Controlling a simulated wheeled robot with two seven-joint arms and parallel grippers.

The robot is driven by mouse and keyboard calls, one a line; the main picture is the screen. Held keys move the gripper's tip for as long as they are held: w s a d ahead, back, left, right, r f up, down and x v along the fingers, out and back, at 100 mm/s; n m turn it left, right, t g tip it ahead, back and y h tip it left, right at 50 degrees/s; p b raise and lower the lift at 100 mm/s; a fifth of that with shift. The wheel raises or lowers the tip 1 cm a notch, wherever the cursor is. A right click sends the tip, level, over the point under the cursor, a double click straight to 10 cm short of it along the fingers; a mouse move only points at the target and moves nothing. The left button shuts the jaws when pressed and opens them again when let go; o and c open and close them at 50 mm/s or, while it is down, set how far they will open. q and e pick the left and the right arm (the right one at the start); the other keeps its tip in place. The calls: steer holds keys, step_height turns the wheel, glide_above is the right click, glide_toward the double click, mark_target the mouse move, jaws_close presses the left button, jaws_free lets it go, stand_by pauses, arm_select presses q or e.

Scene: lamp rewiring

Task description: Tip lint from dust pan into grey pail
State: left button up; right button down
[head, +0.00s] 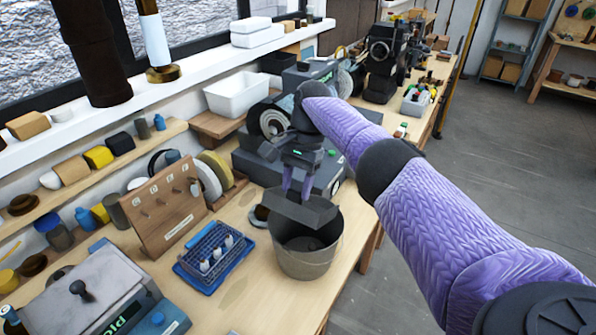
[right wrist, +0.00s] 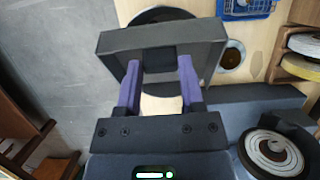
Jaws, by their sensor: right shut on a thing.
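The dark grey dust pan (head: 308,212) is held over the mouth of the grey pail (head: 305,258), which stands on the bench near its front edge. My right gripper (head: 298,187) is shut on the dust pan, with its purple fingers pointing down. In the right wrist view the dust pan (right wrist: 120,42) sits between the fingertips (right wrist: 160,75), and part of the pail (right wrist: 160,14) shows behind it. I cannot make out any lint; the pan hides much of the pail's inside. My left gripper is not in view.
A blue wire rack (head: 213,250) with white pieces stands left of the pail, before a wooden peg board (head: 163,208). A grey machine (head: 325,172) stands behind the pail. A small round dish (head: 260,215) is close to its left. Bare bench lies in front.

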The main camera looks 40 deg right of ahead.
steer(key=a+h+p, duration=0.1)
steer(key=p, duration=0.2)
steer(key=s+a+r+t+h+p, duration=0.1)
steer(key=p, duration=0.2)
steer(key=shift+r+h+p, duration=0.2)
steer(key=shift+h+p, duration=0.1)
steer(key=shift+p, duration=0.05)
steer(key=a+h, duration=0.1)
steer(key=s+a+t+h, duration=0.1)
steer(key=h, duration=0.1)
steer(key=shift+a+f, duration=0.15)
steer(key=shift+f, duration=0.05)
